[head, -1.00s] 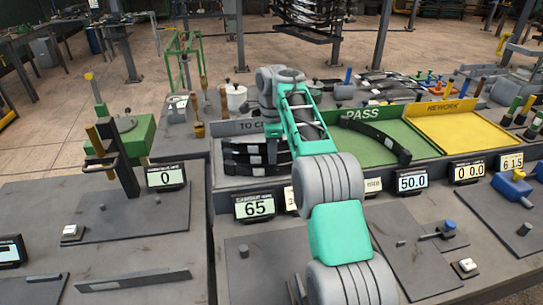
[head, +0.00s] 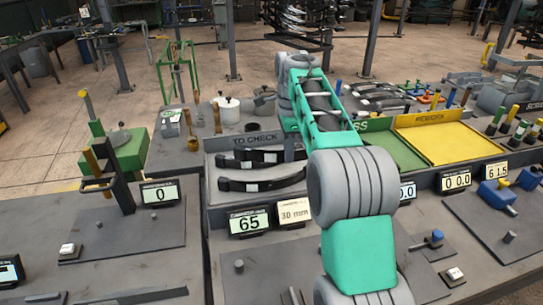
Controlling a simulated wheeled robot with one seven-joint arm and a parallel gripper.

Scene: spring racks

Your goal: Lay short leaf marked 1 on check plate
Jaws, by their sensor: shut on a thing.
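My gripper is hidden behind my own arm in the head view, so its jaws and anything in them do not show. Dark curved leaves lie in the grey TO CHECK tray (head: 212,165): an upper leaf (head: 240,162) and a longer lower leaf (head: 235,184), both with pale labels. The mark 1 is not readable on either. A flat grey plate (head: 265,285) with small pegs lies in front of the 65 display (head: 249,222) and the 30 mm sign (head: 294,213). I cannot tell whether it is the check plate. My arm covers its right side.
The green PASS tray (head: 404,152) is partly behind my arm; the yellow REWORK tray (head: 450,138) is clear. A green hand press (head: 122,153) with a 0 display (head: 160,192) stands at left. Blue clamps (head: 497,195) stand at right.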

